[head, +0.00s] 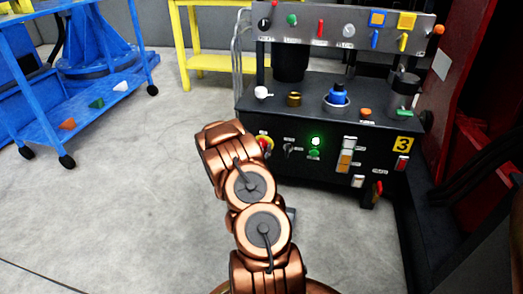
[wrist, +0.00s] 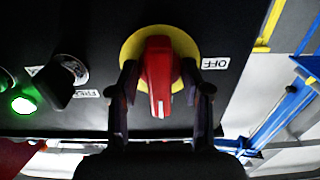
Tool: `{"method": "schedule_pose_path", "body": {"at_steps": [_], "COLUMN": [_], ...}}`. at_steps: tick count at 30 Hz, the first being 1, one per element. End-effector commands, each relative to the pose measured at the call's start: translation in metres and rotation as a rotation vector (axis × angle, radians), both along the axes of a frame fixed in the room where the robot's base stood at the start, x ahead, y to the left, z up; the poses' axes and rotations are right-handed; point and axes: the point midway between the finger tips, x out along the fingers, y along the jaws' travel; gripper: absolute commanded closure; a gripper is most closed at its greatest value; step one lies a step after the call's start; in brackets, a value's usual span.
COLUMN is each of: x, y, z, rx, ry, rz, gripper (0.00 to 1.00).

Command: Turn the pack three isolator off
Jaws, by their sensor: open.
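The isolator is a red rotary handle (wrist: 160,75) on a round yellow plate (wrist: 184,40), seen in the wrist view on a black panel. The handle lies up-down in that picture, with a white mark at its lower end. An upside-down OFF label (wrist: 215,63) sits to its right, off the handle's line. My gripper (wrist: 163,82) is open, with one finger on each side of the handle; I cannot tell if they touch it. In the head view, the yellow-and-red isolator (head: 266,143) shows partly behind my arm, which hides the gripper.
A black knob (wrist: 63,82) and a lit green lamp (wrist: 23,105) sit left of the isolator in the wrist view. The black cabinet (head: 330,185) bears a yellow 3 plate (head: 403,144) and several other controls. A blue cart (head: 100,108) stands left; floor between is clear.

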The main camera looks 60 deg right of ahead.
Motion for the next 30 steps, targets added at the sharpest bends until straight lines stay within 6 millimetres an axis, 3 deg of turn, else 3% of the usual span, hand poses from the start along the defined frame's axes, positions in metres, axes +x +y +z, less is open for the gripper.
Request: {"method": "schedule_pose_path", "body": {"at_steps": [4,17,30], "x": [-0.0002,-0.0002,-0.0005], "y": [0.0002,0.0002,0.0002], "z": [-0.0001,-0.0004,0.0009], "rx": [0.001,0.001,-0.012], "ry": [0.0,0.0,0.041], "rz": [0.0,0.0,-0.001], "gripper": [0.54,0.99,1.0]}}
